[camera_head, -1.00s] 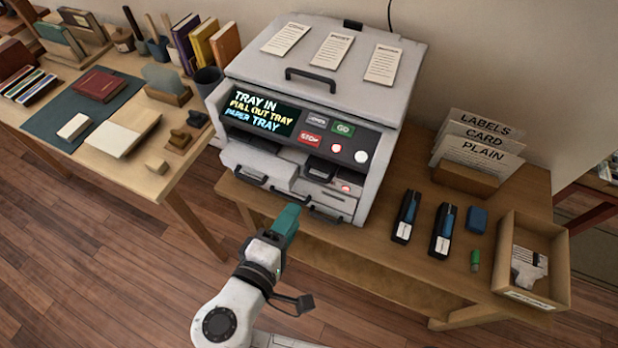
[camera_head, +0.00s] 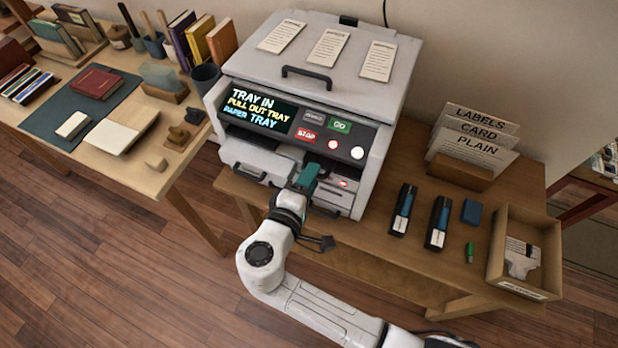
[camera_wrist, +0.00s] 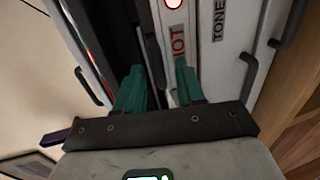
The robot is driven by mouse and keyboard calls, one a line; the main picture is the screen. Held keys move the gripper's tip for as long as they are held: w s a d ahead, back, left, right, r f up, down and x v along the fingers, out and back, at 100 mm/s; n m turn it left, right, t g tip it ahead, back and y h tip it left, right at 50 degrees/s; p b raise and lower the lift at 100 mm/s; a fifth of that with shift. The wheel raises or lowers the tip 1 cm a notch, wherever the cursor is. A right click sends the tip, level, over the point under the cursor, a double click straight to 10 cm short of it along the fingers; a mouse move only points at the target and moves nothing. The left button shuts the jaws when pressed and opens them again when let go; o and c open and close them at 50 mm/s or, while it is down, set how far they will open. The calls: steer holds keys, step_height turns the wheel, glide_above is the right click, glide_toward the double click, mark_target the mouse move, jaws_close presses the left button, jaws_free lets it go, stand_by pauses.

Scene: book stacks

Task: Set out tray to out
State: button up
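The grey printer (camera_head: 208,90) stands on the wooden table, its screen (camera_head: 257,109) reading "TRAY IN / PULL OUT TRAY / PAPER TRAY". Drawers with dark handles line its lower front; the left one (camera_head: 256,160) shows left of my gripper. I cannot tell which drawer is the paper tray. My gripper (camera_head: 306,172) is at the lower front, hiding the middle part. In the wrist view my gripper's green fingers (camera_wrist: 160,84) are apart, with no object visibly held. A panel marked "HOT" (camera_wrist: 179,40) and a "TONER" drawer (camera_wrist: 228,50) with a handle lie beyond them.
A card rack (camera_head: 461,174) stands behind. A desk with books (camera_head: 97,84) is at left. Floor (camera_head: 130,265) is clear in front.

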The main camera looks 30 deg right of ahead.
steer(key=shift+c, duration=0.4)
jaws_close()
